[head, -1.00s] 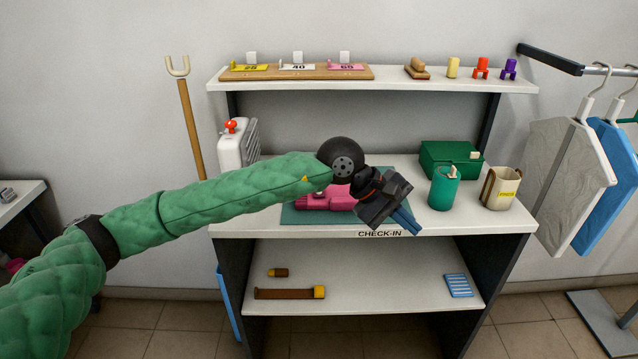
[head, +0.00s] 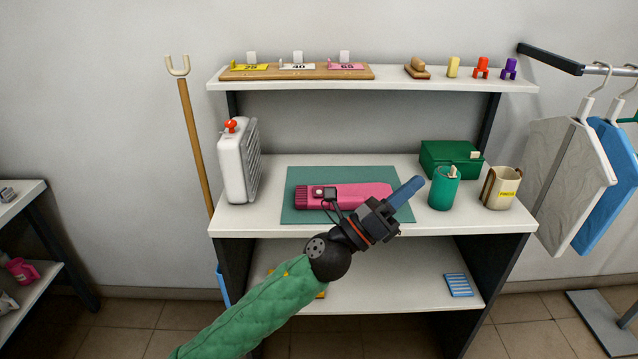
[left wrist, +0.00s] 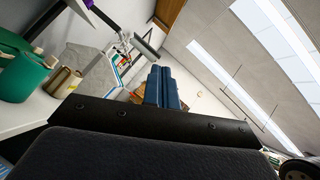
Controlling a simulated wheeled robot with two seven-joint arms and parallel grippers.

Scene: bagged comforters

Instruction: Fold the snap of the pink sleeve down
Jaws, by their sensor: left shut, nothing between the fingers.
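The pink sleeve (head: 360,193) lies flat along the teal mat (head: 300,178) on the check-in counter, with a ribbed left end. A small dark square piece (head: 329,193) shows on its upper face left of the middle; whether this is the snap is too small to tell. My left gripper (head: 408,190) is shut and empty, its blue fingers pointing up and right at the sleeve's right end. Its wrist hides part of the sleeve's front edge. Contact cannot be told. The closed fingers (left wrist: 165,88) also show in the left wrist view, without the sleeve. My right gripper is out of view.
A teal cup (head: 444,190), a beige cup (head: 500,190) and a green box (head: 450,158) stand right of the mat. A white canister (head: 236,165) stands at the left. The upper shelf (head: 390,84) hangs behind, holding tags.

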